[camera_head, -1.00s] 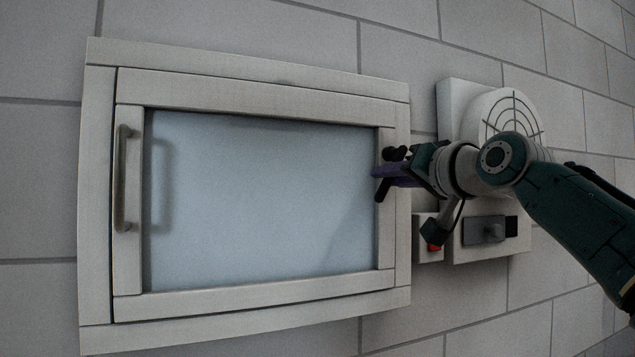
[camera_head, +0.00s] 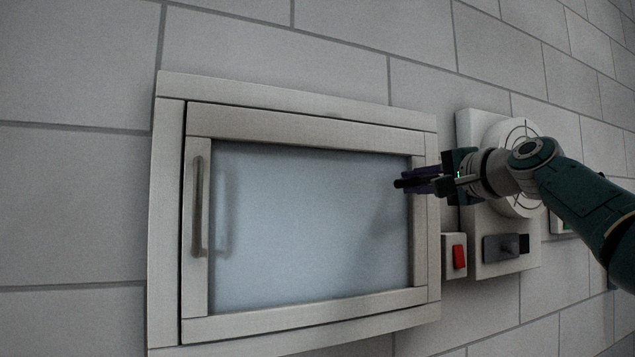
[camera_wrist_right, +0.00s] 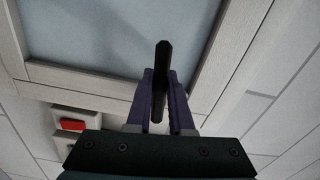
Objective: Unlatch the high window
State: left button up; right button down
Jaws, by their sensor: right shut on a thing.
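The high window has a pale wooden frame (camera_head: 168,225) and a frosted blue-grey pane (camera_head: 300,230). A pull handle (camera_head: 198,205) is on its left stile. A dark latch handle (camera_head: 400,183) shows at the right stile, its end pointing left over the pane. My right gripper (camera_head: 414,182) is shut on this latch handle. In the right wrist view the dark bar of the latch handle (camera_wrist_right: 163,50) stands out between the purple fingers of my right gripper (camera_wrist_right: 160,80). The latch's mount is hidden by the gripper. My left gripper is not in view.
Right of the window are a box with a red switch (camera_head: 459,257), a grey slider or lever panel (camera_head: 505,246) and a round white vent (camera_head: 515,135), partly behind my right arm. The block wall (camera_head: 80,200) is bare on the left.

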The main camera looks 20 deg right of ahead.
jog(key=shift+r+m+p, duration=0.4)
jog(key=shift+m+p, duration=0.05)
jog(key=shift+m, duration=0.35)
jog(key=c, duration=0.8)
grip_release()
